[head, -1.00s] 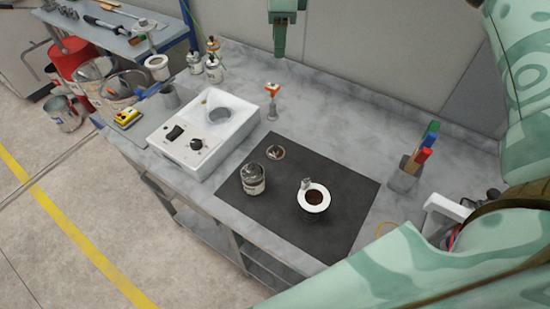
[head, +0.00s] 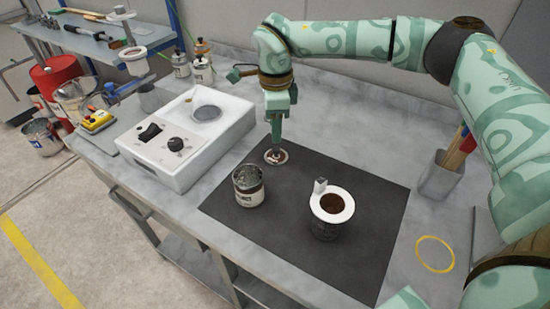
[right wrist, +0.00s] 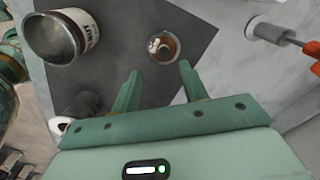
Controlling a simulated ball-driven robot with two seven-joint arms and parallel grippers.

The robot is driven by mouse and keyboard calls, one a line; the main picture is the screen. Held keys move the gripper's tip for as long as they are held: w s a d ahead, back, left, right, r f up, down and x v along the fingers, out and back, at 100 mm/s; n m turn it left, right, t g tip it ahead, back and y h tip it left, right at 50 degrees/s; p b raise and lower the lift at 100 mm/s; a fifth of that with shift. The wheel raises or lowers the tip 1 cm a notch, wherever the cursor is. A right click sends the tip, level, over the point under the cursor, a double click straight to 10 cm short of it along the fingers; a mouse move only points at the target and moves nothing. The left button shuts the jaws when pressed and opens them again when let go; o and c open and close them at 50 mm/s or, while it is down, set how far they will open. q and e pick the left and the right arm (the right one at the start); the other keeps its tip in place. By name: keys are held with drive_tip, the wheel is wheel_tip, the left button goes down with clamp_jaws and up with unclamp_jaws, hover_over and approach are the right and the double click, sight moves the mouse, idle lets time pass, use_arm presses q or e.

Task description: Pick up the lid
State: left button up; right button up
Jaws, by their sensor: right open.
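The lid (head: 276,156) looks like a small round disc with a pale rim and a darker centre, flat on the far corner of the black mat (head: 300,185). It also shows in the right wrist view (right wrist: 163,47), just beyond the fingertips. My right gripper (head: 277,137) points down above the lid. In the right wrist view my right gripper (right wrist: 160,70) has its two fingers spread, with nothing between them. In the head view the gripper partly covers the lid's far side. My left gripper is not in view.
An open labelled can (head: 248,186) and a dark cup with a white ring (head: 331,205) stand on the mat near the lid. A white machine (head: 180,138) sits to the left. A holder with coloured handles (head: 442,175) stands right. An orange-handled tool (right wrist: 290,39) is beside the mat.

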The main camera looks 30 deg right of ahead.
sight(276, 149)
wheel_tip(276, 149, down, 2)
drive_tip(key=shift+f, duration=0.25)
drive_tip(key=f, duration=0.1)
drive_tip(key=f+b, duration=0.1)
drive_tip(key=f, duration=0.1)
drive_tip(key=f+b, duration=0.1)
drive_tip(key=f, duration=0.1)
drive_tip(key=shift+w+d, duration=0.25)
drive_tip(key=shift+d, duration=0.05)
drive_tip(key=shift+r, duration=0.15)
drive_tip(key=shift+c, duration=0.6)
clamp_jaws()
